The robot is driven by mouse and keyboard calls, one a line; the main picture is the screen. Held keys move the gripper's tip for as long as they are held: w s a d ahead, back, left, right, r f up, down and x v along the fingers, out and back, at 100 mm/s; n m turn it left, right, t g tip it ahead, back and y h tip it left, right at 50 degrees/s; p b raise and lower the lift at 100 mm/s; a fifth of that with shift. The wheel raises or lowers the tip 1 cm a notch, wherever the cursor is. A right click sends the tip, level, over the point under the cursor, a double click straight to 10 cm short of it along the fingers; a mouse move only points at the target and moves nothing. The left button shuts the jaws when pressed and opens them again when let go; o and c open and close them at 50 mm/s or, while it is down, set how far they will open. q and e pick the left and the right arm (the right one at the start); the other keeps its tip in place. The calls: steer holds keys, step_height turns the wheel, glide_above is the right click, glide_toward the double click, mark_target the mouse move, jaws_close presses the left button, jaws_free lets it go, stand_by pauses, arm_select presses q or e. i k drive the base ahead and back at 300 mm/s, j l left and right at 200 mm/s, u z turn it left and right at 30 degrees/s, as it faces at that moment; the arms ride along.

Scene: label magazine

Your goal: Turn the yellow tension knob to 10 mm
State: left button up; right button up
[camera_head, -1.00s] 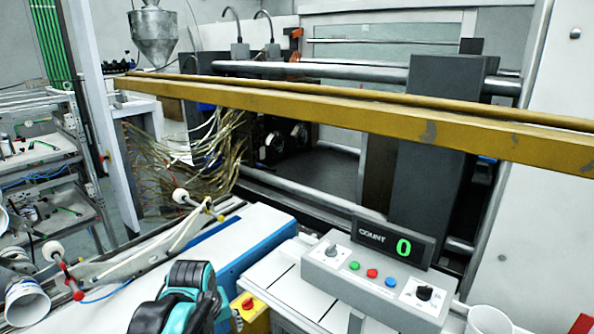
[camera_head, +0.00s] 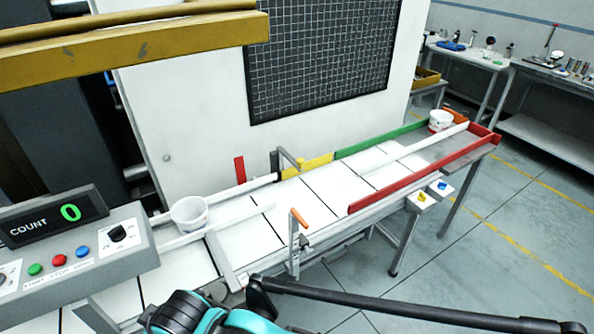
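A yellow knob (camera_head: 421,197) sits on a small white box on the front side of the conveyor's far right part. A blue knob (camera_head: 442,186) sits on a similar box just right of it. Both knobs are small, and I cannot read any scale or setting on them. A teal and black part of one of my arms shows at the bottom middle, with a long black bar running right from it. Neither of my grippers' fingertips shows, and nothing of mine touches the yellow knob.
The conveyor (camera_head: 317,196) carries a white cup (camera_head: 189,212) near and another (camera_head: 440,119) far. A red rail (camera_head: 425,167) and a clamp with an orange handle (camera_head: 298,218) stand along its front. Floor at right is clear.

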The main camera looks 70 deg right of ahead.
mark_target(421, 197)
steer(key=z, duration=3.35)
